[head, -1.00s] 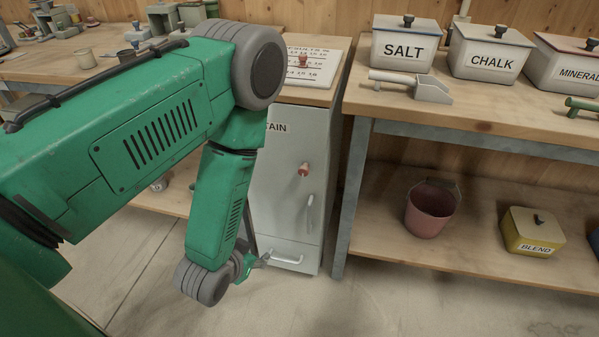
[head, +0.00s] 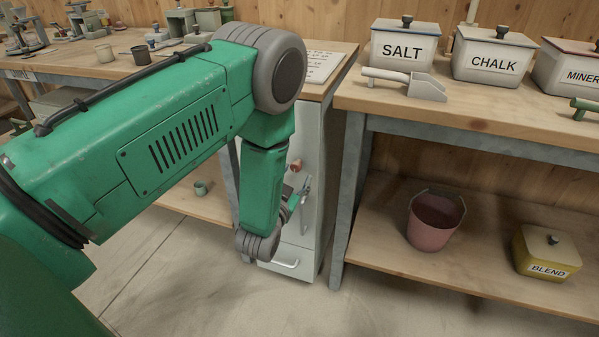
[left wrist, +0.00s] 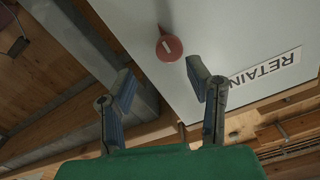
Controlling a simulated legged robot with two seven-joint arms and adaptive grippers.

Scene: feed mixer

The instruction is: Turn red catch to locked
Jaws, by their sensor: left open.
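The red catch (left wrist: 168,47) is a round red knob with a pale mark on the white door of a cabinet (left wrist: 225,35) lettered RETAIN in the left wrist view. In the head view the catch (head: 296,165) shows just above my left gripper (head: 299,192), partly hidden by my arm. In the left wrist view my left gripper (left wrist: 160,87) is open and empty. Its two fingers point at the door, and the catch lies beyond the fingertips, between them in the picture. They look apart from it. My right gripper is not in view.
A handle (head: 306,190) stands on the cabinet door, with a lower drawer handle (head: 285,262). A workbench (head: 470,120) on the right holds bins and a scoop (head: 405,82). A pink bucket (head: 436,218) and a yellow BLEND box (head: 545,253) are on its lower shelf.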

